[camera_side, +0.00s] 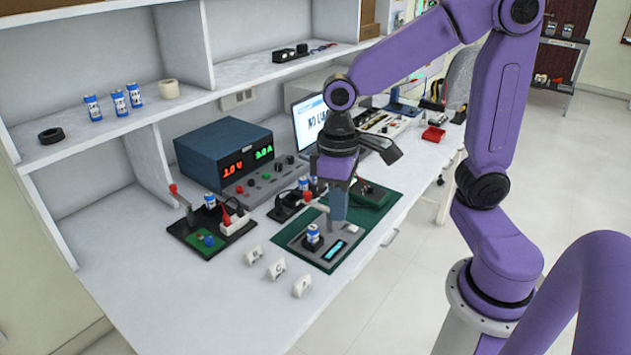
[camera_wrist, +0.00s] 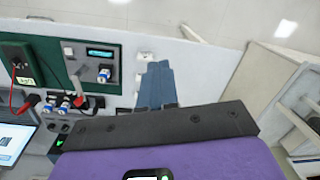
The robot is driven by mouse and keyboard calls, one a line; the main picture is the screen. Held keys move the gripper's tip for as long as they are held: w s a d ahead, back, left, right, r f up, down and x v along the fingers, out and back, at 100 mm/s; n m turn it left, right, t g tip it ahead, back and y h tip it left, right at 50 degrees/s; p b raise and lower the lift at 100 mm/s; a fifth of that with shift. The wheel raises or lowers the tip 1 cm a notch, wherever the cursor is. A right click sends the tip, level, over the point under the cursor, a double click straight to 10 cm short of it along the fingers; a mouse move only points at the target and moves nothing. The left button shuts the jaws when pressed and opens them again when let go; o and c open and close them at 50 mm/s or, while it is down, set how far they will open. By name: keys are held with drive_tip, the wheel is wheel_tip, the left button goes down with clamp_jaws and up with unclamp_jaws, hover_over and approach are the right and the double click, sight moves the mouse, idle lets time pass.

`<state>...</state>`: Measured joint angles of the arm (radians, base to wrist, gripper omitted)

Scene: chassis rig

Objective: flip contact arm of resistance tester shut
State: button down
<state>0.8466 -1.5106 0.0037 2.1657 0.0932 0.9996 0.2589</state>
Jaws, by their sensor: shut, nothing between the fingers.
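The resistance tester (camera_side: 346,243) is a grey box with a lit display, on a green mat. It also shows in the wrist view (camera_wrist: 91,66). A blue-and-white cell (camera_side: 313,233) stands on it, also visible in the wrist view (camera_wrist: 104,73). The pale contact arm (camera_side: 318,206), with a red knob at its end, is raised and tilted away from the cell; the wrist view shows it as a grey bar (camera_wrist: 77,82). My gripper (camera_side: 335,219) is shut and empty, pointing down by the tester. In the wrist view its fingertips (camera_wrist: 158,66) are right of the tester, apart from the contact arm.
A power supply (camera_side: 223,150) and a laptop (camera_side: 310,120) are behind. The front left bench is clear.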

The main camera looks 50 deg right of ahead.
drive_tip(key=w+d+m, duration=0.4)
drive_tip(key=w+m, duration=0.2)
drive_tip(key=w, duration=0.4)
drive_tip(key=m+y, duration=0.3)
drive_tip(key=m, duration=0.9)
hover_over(310, 192)
drive_tip(key=s, duration=0.1)
wheel_tip(310, 192, down, 6)
drive_tip(key=d+f+m+t, duration=0.1)
drive_tip(key=d+m, duration=0.3)
drive_tip(key=d, duration=0.6)
drive_tip(key=shift+w+d+f+m+y, duration=0.3)
drive_tip(key=shift+w+f+m, duration=0.1)
drive_tip(key=shift+f, duration=0.45)
drive_tip(key=shift+a, duration=0.1)
drive_tip(key=a+f, duration=0.7)
drive_tip(key=f, duration=0.2)
drive_tip(key=shift+w+a+f, duration=0.2)
drive_tip(key=shift+a+f, duration=0.05)
drive_tip(key=shift+w+a+n, duration=0.2)
drive_tip(key=shift+a+n, duration=0.35)
drive_tip(key=shift+n, duration=0.25)
